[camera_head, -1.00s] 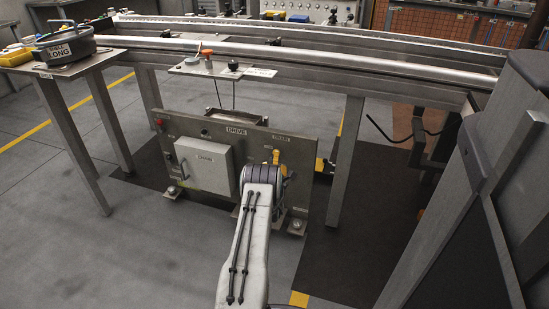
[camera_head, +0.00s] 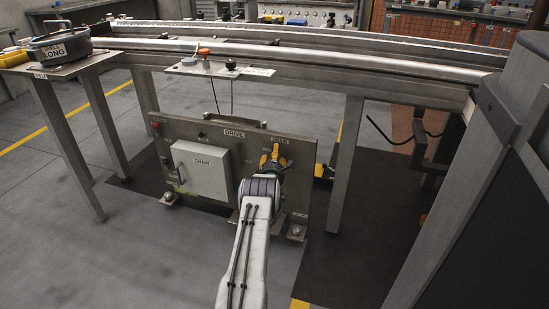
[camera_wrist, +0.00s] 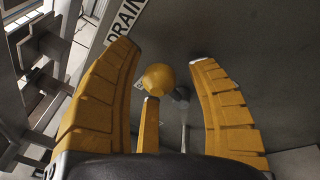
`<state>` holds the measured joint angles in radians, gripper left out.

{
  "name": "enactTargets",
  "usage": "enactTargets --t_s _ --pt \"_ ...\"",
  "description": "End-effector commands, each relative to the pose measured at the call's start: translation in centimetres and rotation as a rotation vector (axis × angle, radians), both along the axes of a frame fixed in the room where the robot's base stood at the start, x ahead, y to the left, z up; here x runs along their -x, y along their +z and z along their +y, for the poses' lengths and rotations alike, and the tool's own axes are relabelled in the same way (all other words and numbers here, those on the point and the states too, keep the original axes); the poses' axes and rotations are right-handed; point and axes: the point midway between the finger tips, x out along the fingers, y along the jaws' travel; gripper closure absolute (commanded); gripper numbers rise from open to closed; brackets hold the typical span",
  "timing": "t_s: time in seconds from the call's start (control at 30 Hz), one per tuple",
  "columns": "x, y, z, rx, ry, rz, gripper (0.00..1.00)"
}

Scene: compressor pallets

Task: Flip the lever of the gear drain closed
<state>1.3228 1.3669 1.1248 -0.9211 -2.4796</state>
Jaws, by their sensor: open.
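The gear drain is on the upright drive panel (camera_head: 228,135), below a DRAIN label, which also shows in the wrist view (camera_wrist: 123,20). Its lever has a round yellow knob (camera_wrist: 158,78) in the wrist view. A grey metal rod (camera_wrist: 184,125) shows just right of and below the knob. My gripper (camera_wrist: 163,55) has yellow fingers, spread apart, with the knob between them; I see no clear grip on it. In the head view my gripper (camera_head: 273,162) is right at the drain, and its fingers blend with the yellow lever. The lever's base is partly hidden.
A white box (camera_head: 201,165) is mounted on the panel left of my gripper. A metal rail frame (camera_head: 345,150) stands behind, with a leg to the right. Open floor lies front left.

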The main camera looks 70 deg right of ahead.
Motion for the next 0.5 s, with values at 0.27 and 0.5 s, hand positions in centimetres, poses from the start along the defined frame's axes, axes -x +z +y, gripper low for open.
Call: enactTargets --t_s 0.27,0.5 --pt "0.0 -0.01 0.0 0.0 0.0 0.0 0.5" --pt "0.0 -0.01 0.01 0.0 0.0 0.0 0.72"
